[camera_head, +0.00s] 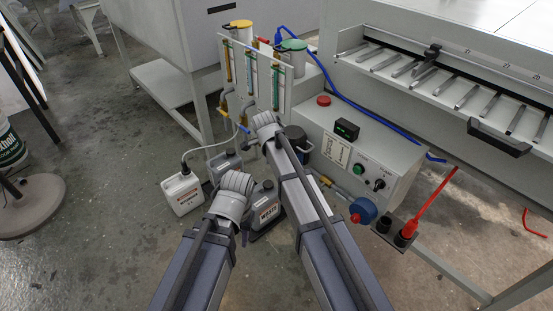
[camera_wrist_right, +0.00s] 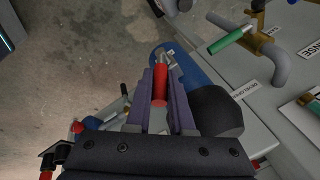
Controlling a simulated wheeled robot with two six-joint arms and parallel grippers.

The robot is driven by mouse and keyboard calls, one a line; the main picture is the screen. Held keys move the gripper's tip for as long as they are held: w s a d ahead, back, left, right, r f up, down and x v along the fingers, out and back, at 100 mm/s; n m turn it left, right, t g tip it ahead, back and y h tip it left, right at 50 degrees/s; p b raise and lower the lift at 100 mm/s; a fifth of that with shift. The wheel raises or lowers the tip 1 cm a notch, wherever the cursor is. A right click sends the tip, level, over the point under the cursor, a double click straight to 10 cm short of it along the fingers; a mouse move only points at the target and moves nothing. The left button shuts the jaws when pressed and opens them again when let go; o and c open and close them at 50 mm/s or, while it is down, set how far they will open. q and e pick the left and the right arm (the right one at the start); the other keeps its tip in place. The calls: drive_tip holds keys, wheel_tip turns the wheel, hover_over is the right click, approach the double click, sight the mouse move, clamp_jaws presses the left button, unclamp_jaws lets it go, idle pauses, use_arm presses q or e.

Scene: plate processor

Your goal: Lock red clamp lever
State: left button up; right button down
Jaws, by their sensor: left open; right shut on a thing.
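The red lever handle (camera_wrist_right: 160,82) shows in the right wrist view, and a metal tip sticks out past its far end. My right gripper (camera_wrist_right: 162,72) is shut on this red handle, with one finger on each side. In the head view the right gripper and the lever are hidden behind my right wrist, by the tube panel (camera_head: 262,62). My left gripper (camera_head: 245,234) is mostly hidden below its wrist in the head view, near the dark "WASTE" can (camera_head: 267,210). It appears empty and away from the lever. I cannot tell the clamp's locked state.
A green-handled lever (camera_wrist_right: 230,38) on a grey pipe sits to the right. A black cylinder (camera_wrist_right: 215,110) is close to my right gripper. A white canister (camera_head: 183,193) stands on the floor. A control box (camera_head: 355,160) and the grey machine (camera_head: 450,40) fill the right.

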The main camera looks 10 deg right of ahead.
drive_tip(key=shift+w+a+r+g+h, duration=0.1)
drive_tip(key=shift+w+a+g+h, duration=0.4)
drive_tip(key=shift+g, duration=0.3)
drive_tip(key=shift+w+a+n+g+h, duration=0.1)
drive_tip(key=shift+w+n+g+h, duration=0.2)
drive_tip(key=shift+g+h, duration=0.4)
drive_tip(key=shift+g, duration=0.3)
drive_tip(key=c, duration=0.8)
unclamp_jaws()
drive_tip(key=shift+r, duration=0.1)
drive_tip(key=p+v, duration=0.7)
drive_tip(key=shift+a+r, duration=0.2)
drive_tip(key=shift+r, duration=0.15)
